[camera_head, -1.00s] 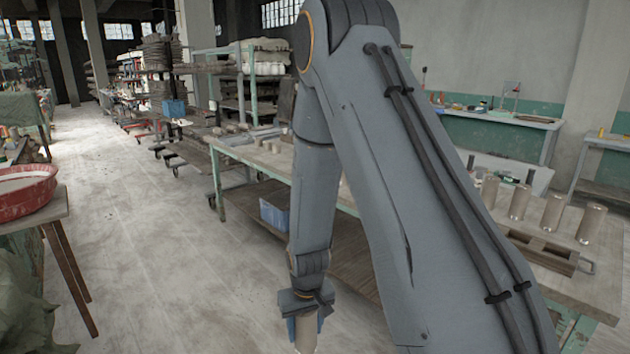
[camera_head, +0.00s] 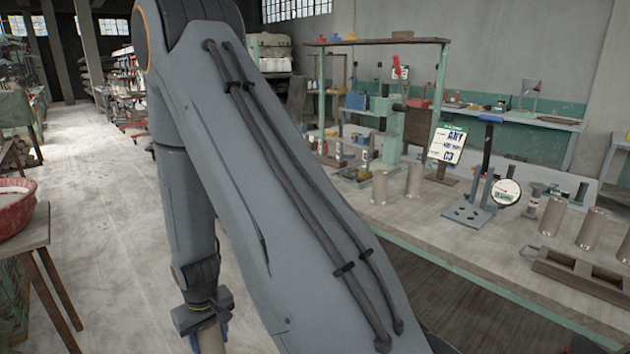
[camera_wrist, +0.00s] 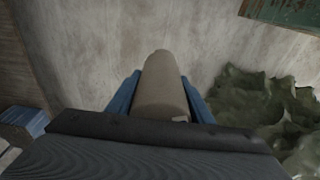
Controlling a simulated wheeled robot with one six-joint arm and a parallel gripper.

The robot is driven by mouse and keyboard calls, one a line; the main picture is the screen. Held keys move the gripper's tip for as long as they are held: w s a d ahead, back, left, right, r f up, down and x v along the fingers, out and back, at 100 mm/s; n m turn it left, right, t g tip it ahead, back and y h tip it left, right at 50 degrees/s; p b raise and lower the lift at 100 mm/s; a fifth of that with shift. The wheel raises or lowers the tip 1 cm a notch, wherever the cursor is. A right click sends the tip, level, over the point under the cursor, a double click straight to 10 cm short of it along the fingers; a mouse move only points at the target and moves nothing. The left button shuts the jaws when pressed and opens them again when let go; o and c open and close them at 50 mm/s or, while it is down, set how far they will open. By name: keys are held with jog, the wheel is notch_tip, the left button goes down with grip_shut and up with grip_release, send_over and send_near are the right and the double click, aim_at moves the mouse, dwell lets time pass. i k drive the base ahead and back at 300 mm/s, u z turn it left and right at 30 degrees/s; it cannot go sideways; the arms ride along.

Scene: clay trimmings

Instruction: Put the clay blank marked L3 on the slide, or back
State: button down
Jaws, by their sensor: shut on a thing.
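My gripper (camera_head: 207,326) hangs low over the floor at the lower left of the head view. It is shut on a clay blank (camera_wrist: 163,88), a grey-brown cylinder between blue fingers in the wrist view. A small pale mark shows near its lower edge, but I cannot read it. Its lower part also shows in the head view (camera_head: 210,342). Other clay blanks stand upright on the workbench (camera_head: 455,240), including one (camera_head: 552,215) at the right. A wooden slotted block (camera_head: 577,272) with a wire handle lies in front of them; I cannot tell whether it is the slide.
A sign board (camera_head: 446,144), a round dial (camera_head: 506,192) and a green press-like stand (camera_head: 390,135) are on the bench. A red basin (camera_head: 15,212) sits on a small table at the left. Crumpled green cloth (camera_wrist: 262,105) lies right in the wrist view. The aisle floor is clear.

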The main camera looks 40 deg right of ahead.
aim_at(353, 174)
jog(key=z, duration=0.2)
jog(key=i, duration=1.25)
jog(key=z, duration=0.55)
